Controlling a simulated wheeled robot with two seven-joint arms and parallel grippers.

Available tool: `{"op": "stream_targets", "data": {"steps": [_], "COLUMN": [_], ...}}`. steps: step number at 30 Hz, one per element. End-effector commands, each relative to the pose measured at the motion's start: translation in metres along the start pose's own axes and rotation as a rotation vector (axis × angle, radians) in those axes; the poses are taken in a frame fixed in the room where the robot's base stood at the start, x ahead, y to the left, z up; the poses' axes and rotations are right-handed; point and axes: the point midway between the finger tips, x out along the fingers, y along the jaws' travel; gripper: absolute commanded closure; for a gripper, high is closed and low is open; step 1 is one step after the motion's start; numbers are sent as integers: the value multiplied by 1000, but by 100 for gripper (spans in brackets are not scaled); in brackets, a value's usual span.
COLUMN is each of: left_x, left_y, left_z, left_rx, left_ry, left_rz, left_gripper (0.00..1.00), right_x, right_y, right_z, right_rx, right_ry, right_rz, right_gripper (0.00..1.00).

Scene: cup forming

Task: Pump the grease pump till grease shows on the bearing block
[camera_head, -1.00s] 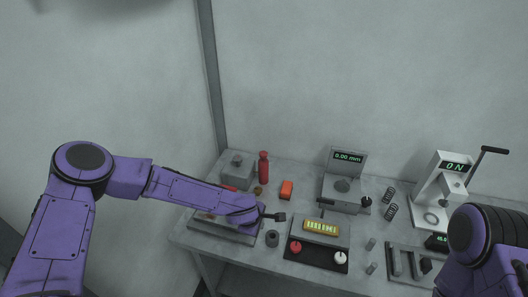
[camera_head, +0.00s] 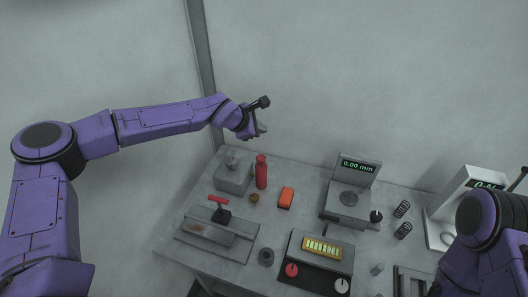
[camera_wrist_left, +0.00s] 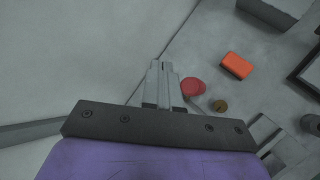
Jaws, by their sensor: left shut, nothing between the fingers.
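A grey box (camera_head: 234,178) with a small round fitting on top stands at the table's back left. A red cylinder (camera_head: 261,172) stands upright just right of it; its round top shows in the left wrist view (camera_wrist_left: 193,87). I cannot tell which of these is the grease pump or the bearing block, and I see no clear grease. My left gripper (camera_head: 262,127) is raised above and behind the red cylinder, apart from it. Its fingers (camera_wrist_left: 163,68) are together and empty in the left wrist view. The right gripper is out of view; only part of my right arm shows.
An orange block (camera_head: 286,198) and a small brown round piece (camera_head: 254,198) lie near the cylinder. A red-handled tool (camera_head: 218,201) stands by a stained plate (camera_head: 200,231). A gauge (camera_head: 357,165), springs (camera_head: 402,209) and a button panel (camera_head: 318,281) lie rightward.

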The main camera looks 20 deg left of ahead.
Motion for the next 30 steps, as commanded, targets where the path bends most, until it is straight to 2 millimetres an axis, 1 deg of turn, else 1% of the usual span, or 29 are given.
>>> {"op": "stream_targets", "data": {"steps": [5, 10, 14, 23, 27, 30], "left_x": [3, 11, 21, 53, 63, 67], "left_y": [1, -3, -11, -34, -41, -44], "left_z": [-1, -6, -13, -36, -44, -46], "left_rx": [-1, -2, -2, -1, 0, -1], "left_ry": [2, 3, 3, 3, 3, 4], "left_rz": [-2, -5, -5, -4, -5, -5], "left_gripper": [100, 100, 100, 100, 100, 100], "right_x": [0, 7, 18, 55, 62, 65], "right_y": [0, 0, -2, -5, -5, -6], "right_z": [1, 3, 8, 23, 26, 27], "right_rx": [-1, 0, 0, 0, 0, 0], "right_ry": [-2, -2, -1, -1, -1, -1], "right_rz": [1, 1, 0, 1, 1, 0], "right_gripper": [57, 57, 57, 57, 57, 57]}}
